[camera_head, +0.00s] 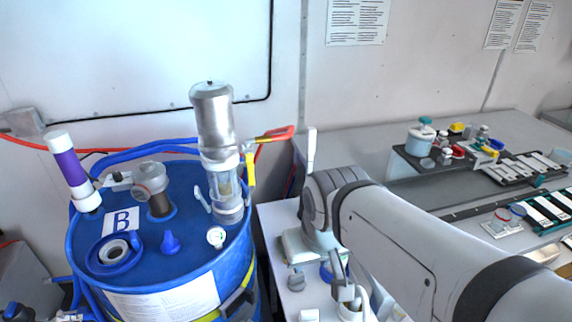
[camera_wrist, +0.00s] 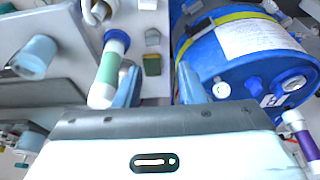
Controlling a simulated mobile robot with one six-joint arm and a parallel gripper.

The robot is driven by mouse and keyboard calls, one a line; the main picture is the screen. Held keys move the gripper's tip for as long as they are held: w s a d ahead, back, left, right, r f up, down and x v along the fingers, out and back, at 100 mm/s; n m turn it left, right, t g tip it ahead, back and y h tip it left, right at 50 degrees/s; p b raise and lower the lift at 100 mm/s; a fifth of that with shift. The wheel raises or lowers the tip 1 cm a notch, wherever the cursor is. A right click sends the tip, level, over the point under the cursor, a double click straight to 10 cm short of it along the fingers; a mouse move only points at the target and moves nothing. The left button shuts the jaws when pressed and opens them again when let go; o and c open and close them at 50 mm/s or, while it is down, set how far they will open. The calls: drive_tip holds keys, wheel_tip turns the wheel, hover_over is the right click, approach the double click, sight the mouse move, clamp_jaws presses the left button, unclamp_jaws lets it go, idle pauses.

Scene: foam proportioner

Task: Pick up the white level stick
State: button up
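In the head view my arm mostly hides the gripper. A green tube with white ends (camera_wrist: 108,68) is close beside the left finger in the wrist view.
A grey bench (camera_head: 365,145) with bottles and trays lies at right.

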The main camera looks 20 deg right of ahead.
drive_tip(key=shift+w, duration=0.15)
drive_tip(key=shift+o, duration=1.4)
drive_tip(key=w+d+t+h+b, duration=0.1)
drive_tip(key=w+d+t+b, duration=0.1)
drive_tip(key=w, duration=0.9)
drive_tip(key=w+d+m+t+h+b, duration=0.1)
drive_tip(key=w+d+t, duration=0.4)
drive_tip(key=w, duration=0.6)
drive_tip(key=shift+w+d+r+b, duration=0.25)
drive_tip(key=shift+d+r+b, duration=0.15)
drive_tip(key=shift+d+b, duration=0.45)
drive_tip(key=t+y+b, duration=0.1)
drive_tip(key=t+b, duration=0.2)
drive_tip(key=t, duration=0.4)
approach(310, 128)
drive_tip(key=w, duration=0.1)
drive_tip(key=w+f, duration=0.1)
drive_tip(key=w, duration=0.1)
drive_tip(key=shift+d+f+n, duration=0.2)
drive_tip(key=shift+d+n, duration=0.05)
drive_tip(key=shift+n, duration=0.05)
drive_tip(key=shift+w+d+r+t+y, duration=0.1)
drive_tip(key=shift+w+d+t+y, duration=0.15)
drive_tip(key=shift+w, duration=0.3)
drive_tip(key=shift+y, duration=0.25)
drive_tip(key=w+p, duration=0.2)
drive_tip(key=w, duration=0.5)
drive_tip(key=shift+w, duration=0.3)
drive_tip(key=shift+c, duration=0.4)
